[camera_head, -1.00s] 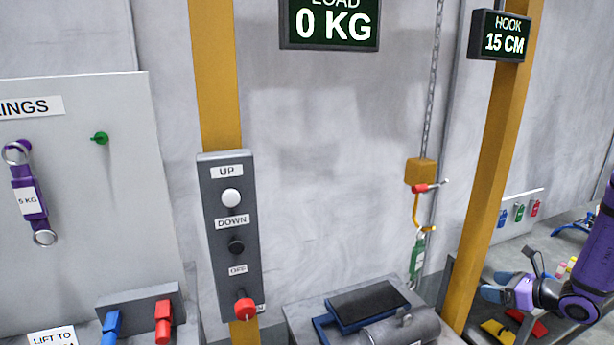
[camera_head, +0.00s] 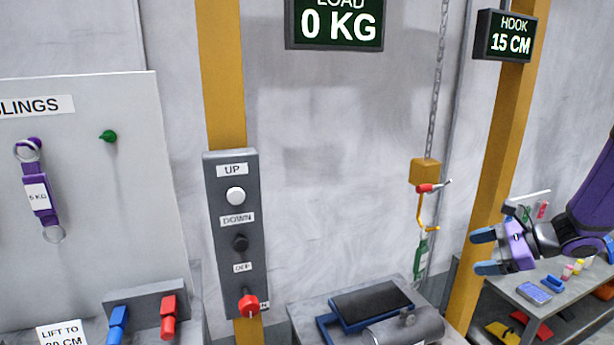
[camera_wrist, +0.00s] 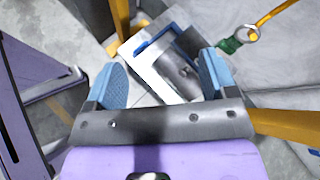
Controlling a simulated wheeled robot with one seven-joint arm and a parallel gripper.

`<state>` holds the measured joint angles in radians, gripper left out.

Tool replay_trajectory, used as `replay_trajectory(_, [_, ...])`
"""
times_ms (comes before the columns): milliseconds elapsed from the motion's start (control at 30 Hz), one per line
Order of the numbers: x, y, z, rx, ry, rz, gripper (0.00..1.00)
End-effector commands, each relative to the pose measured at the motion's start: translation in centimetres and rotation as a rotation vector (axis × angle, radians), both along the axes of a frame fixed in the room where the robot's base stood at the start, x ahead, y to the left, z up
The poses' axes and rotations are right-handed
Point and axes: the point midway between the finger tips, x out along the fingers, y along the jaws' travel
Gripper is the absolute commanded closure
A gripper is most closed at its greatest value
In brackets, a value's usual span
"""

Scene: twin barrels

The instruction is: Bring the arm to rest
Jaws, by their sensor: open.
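My gripper (camera_head: 487,252) is at the right of the head view, in front of the right yellow post, with its blue fingers spread apart and nothing between them. It also shows in the wrist view (camera_wrist: 165,80), open, with the grey bench and its metal cylinder below and beyond the fingers. My purple arm comes in from the right edge of the head view.
A hook (camera_head: 427,215) with a green sling (camera_head: 421,257) hangs on a chain left of my gripper. A control box (camera_head: 236,235) is on the left yellow post. A metal cylinder (camera_head: 412,329) lies by a dark blue-framed plate (camera_head: 370,303). A side table (camera_head: 560,312) is at right.

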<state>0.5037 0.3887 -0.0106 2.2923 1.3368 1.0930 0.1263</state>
Motion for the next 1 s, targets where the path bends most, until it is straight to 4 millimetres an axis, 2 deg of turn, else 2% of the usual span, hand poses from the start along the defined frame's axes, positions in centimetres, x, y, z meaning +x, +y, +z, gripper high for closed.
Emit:
replay_trajectory(33, [-0.7,1.2,1.6,-0.046,-0.028,0.064,0.21])
replay_trajectory(200, [-3.8,4.5,5.2,-0.198,-0.101,0.267,0.21])
replay_trajectory(500, [-10.0,8.4,10.3,-0.488,-0.241,0.598,0.21])
replay_trajectory(700, [-14.2,9.7,12.9,-0.697,-0.342,0.795,0.21])
replay_trajectory(1000, [-20.1,10.0,16.1,-1.033,-0.499,1.049,0.21])
